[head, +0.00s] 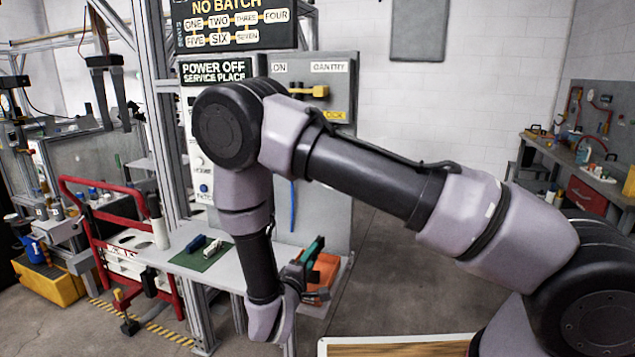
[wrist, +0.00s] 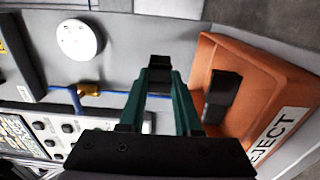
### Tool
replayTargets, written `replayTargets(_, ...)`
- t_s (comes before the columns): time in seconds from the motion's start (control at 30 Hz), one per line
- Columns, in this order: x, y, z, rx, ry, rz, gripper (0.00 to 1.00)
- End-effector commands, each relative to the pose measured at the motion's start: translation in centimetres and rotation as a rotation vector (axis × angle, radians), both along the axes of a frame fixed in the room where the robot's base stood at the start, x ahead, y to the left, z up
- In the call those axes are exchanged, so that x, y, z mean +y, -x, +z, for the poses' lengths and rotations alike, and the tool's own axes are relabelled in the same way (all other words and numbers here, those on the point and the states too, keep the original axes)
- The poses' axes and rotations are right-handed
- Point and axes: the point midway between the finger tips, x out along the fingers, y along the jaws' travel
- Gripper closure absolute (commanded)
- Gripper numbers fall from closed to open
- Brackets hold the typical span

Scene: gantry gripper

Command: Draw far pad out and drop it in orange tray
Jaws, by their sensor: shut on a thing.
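The orange tray (head: 324,272) sits at the right end of the grey bench in the head view, partly hidden by my gripper (head: 313,249). In the wrist view the orange tray (wrist: 205,52) is at the right, with a REJECT label on its side. A dark block (wrist: 223,92) lies inside it. My gripper (wrist: 160,72) has teal fingers and is shut on a small dark pad (wrist: 159,62) at its tips. The pad is just left of the tray's rim in that view. The fingers hide part of the pad. I cannot tell its height above the bench.
A green mat (head: 190,261) with a blue piece (head: 196,243) and a white piece (head: 213,247) lies left on the bench. A gantry gripper (head: 104,62) with two dark fingers hangs at upper left. A red rail frame (head: 84,222) and metal posts stand left of the bench.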

Motion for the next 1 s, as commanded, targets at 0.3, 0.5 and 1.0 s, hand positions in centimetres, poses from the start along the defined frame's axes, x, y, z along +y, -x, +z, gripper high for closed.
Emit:
replayTargets(0.3,0.0,0.0,-0.6,-0.001,-0.001,-0.001,1.00)
replayTargets(0.5,-0.1,0.0,-0.6,-0.001,-0.001,-0.001,0.33)
replayTargets(1.0,0.8,2.1,-0.6,0.000,0.000,0.003,0.33)
